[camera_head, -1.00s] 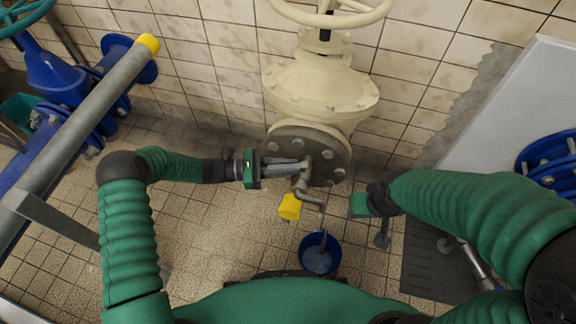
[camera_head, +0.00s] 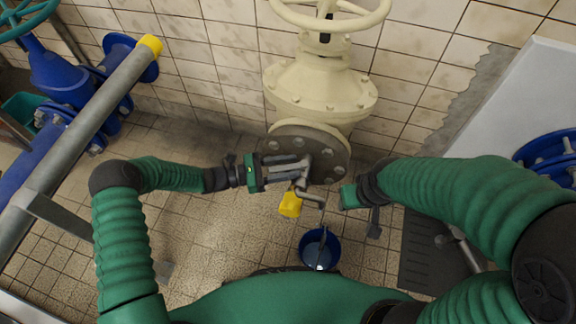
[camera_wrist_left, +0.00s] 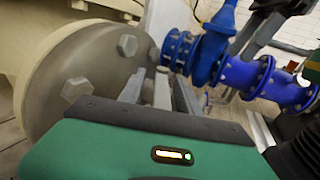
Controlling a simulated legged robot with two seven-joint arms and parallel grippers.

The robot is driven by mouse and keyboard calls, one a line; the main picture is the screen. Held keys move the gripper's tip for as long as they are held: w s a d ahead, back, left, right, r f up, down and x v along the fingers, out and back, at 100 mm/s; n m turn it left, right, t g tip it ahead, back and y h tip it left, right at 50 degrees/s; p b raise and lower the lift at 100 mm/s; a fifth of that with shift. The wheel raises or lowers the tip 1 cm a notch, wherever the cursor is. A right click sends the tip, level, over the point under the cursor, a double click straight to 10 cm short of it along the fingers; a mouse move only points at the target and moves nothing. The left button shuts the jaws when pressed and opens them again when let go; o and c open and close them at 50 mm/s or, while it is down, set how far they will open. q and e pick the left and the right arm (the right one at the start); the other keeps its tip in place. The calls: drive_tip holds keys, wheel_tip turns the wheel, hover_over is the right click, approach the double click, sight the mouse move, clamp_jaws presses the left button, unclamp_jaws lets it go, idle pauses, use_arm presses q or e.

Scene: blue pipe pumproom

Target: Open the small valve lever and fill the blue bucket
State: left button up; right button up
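The small tap pipe (camera_head: 313,197) comes off the grey flange under the cream valve, with a yellow part (camera_head: 290,205) beside it. I cannot make out its lever clearly. The blue bucket (camera_head: 304,250) stands on the floor below the spout. A thin streak shows between spout and bucket; I cannot tell whether it is water or the handle. My left gripper (camera_head: 303,169) is at the tap in front of the flange, its grey fingers apart; they also show in the left wrist view (camera_wrist_left: 160,88). My right gripper (camera_head: 335,198) is just right of the spout, its fingers not clear.
The large cream valve (camera_head: 320,85) with its handwheel stands against the tiled wall. A grey pipe (camera_head: 80,120) with a yellow end and blue pipework (camera_head: 60,75) are at the left. A grey panel (camera_head: 510,110) and a dark floor mat (camera_head: 425,255) are at the right.

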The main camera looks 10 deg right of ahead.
use_arm(q)
drive_tip(key=s+a+p, duration=0.1)
drive_tip(key=a+p, duration=0.2)
drive_tip(key=a, duration=1.3)
drive_tip(key=shift+s+a, duration=0.3)
drive_tip(key=shift+a, duration=0.1)
drive_tip(key=shift+p, duration=0.3)
